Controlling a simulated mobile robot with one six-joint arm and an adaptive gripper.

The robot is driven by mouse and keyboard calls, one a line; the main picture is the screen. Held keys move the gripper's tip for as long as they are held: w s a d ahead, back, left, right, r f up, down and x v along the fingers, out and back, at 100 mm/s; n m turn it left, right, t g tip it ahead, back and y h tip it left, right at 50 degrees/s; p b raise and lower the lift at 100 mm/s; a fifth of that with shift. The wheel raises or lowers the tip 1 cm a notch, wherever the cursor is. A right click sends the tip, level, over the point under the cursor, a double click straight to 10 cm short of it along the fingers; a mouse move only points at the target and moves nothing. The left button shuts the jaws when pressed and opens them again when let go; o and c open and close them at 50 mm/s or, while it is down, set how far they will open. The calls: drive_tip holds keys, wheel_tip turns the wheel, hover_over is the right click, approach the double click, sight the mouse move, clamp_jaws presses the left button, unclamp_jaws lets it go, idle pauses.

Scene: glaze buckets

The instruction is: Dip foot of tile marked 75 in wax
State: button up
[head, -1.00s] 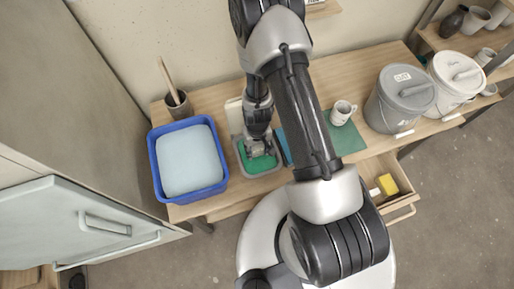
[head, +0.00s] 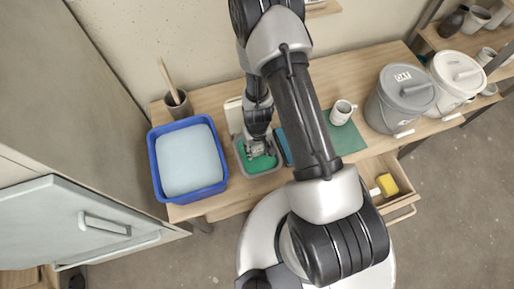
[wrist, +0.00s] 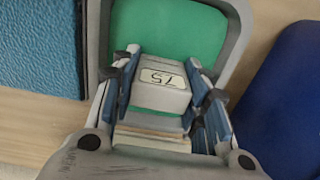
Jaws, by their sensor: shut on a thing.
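The tile marked 75 (wrist: 162,90) is a pale grey block with its label facing the wrist camera. My gripper (wrist: 163,92) is shut on it, one finger on each side. In the head view my gripper (head: 259,149) is low at the grey-rimmed wax tray (head: 262,171), which holds a flat green surface. The tray's green wax (wrist: 180,30) also shows behind the tile in the wrist view. The tile's foot is hidden, so I cannot tell whether it touches the wax.
A blue tub (head: 222,185) with a pale blue fill stands left of the tray. A blue textured slab (wrist: 40,45) lies on its other side. A white mug (head: 342,112) on a green mat (head: 350,141), and lidded buckets (head: 392,112) stand farther right. A drawer (head: 401,205) is open.

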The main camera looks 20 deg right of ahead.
drive_tip(key=shift+r, duration=0.15)
drive_tip(key=shift+r+p, duration=1.3)
drive_tip(key=shift+p, duration=0.1)
idle(0.5)
wheel_tip(320, 180, up, 5)
drive_tip(key=p, duration=0.4)
drive_tip(key=shift+f+p, duration=0.2)
drive_tip(key=shift+p, duration=0.1)
drive_tip(key=shift+f, duration=0.1)
